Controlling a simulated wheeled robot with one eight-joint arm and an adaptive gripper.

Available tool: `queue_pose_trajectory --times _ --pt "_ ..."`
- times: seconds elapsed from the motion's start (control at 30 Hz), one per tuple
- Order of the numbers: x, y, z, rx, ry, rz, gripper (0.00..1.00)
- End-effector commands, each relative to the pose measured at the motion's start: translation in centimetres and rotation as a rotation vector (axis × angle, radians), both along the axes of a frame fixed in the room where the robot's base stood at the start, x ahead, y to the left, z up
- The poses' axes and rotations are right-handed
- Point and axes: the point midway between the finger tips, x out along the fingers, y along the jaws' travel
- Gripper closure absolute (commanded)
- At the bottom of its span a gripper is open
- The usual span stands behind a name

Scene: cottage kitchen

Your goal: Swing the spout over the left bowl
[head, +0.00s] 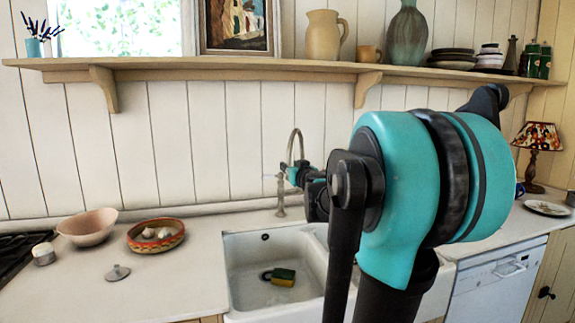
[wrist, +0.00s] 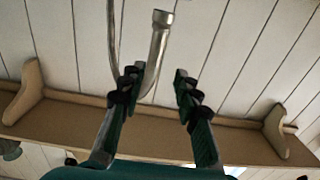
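The tap's arched metal spout (head: 296,135) stands behind the sink. In the wrist view, which looks upside down, the spout (wrist: 158,45) shows as a U-shaped tube with a wider outlet end. My gripper (head: 290,173) is at the spout in the head view. In the wrist view my gripper (wrist: 156,80) is open, with fingers apart. The spout's curve lies close to the left-hand finger, partly hidden by it; I cannot tell if they touch. The left bowl (head: 243,284) of the white sink is in view; the right bowl (head: 322,236) is mostly hidden by my arm.
A green and yellow sponge (head: 284,277) lies in the left bowl. A pink bowl (head: 88,226) and a patterned dish (head: 156,235) stand on the left counter. A wall shelf (head: 230,68) with jugs and dishes runs above the tap.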

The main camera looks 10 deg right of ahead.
Motion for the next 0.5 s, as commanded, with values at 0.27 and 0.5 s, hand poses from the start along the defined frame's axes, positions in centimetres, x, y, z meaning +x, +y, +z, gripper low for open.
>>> queue_pose_trajectory --times 0.27,0.5 --pt "-1.5 0.0 0.0 0.0 0.0 0.001 0.68" --pt "-1.5 0.0 0.0 0.0 0.0 0.001 0.68"
